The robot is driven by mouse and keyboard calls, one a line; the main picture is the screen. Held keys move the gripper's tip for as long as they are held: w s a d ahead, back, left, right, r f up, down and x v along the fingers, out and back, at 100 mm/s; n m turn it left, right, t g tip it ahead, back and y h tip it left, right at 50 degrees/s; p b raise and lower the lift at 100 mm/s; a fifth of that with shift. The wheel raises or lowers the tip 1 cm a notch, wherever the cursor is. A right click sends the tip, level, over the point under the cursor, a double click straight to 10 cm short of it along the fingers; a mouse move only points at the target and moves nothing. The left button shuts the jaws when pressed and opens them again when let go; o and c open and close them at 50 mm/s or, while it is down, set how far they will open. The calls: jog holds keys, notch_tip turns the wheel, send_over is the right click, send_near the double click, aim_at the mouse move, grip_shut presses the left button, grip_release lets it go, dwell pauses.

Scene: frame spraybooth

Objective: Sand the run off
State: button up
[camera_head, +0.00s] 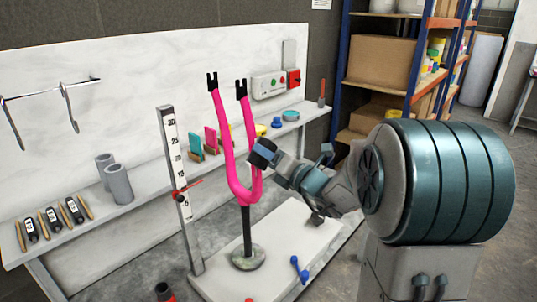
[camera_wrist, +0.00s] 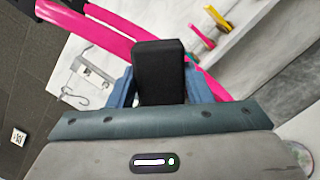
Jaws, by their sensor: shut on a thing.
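A bright pink two-legged fork (camera_head: 241,190) stands upright on a dark post with a round grey base (camera_head: 249,258); its legs point up and end in black tips. My gripper (camera_head: 275,163) is shut on a black block (camera_head: 262,152), which is at the right side of the fork's right leg. I cannot tell whether the block touches the leg. In the wrist view the block (camera_wrist: 160,70) sits between the blue fingers, with the pink fork (camera_wrist: 105,30) passing behind it. I cannot make out the run on the paint.
A scale post (camera_head: 175,160) with a red pointer stands left of the fork. A blue tool (camera_head: 299,270) lies on the white platform (camera_head: 300,240). The back bench holds grey cylinders (camera_head: 119,185), black bottles (camera_head: 52,218) and colored blocks (camera_head: 210,141). Shelving (camera_head: 400,60) stands at right.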

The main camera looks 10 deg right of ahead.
aim_at(259, 178)
jog(key=shift+f+b, duration=3.4)
jog(key=shift+f, duration=1.25)
jog(key=shift+r, duration=0.1)
jog(key=shift+s+d, duration=0.3)
jog(key=shift+s, duration=0.15)
jog(key=shift+r+p+v, duration=0.2)
jog(key=shift+p+v, duration=0.2)
jog(key=shift+v, duration=2.1)
jog(key=shift+d, duration=0.25)
jog(key=v, duration=0.2)
jog(key=shift+s+d+r, duration=0.1)
jog(key=shift+s+d, duration=0.15)
jog(key=shift+d, duration=0.1)
jog(key=shift+w+a, duration=0.1)
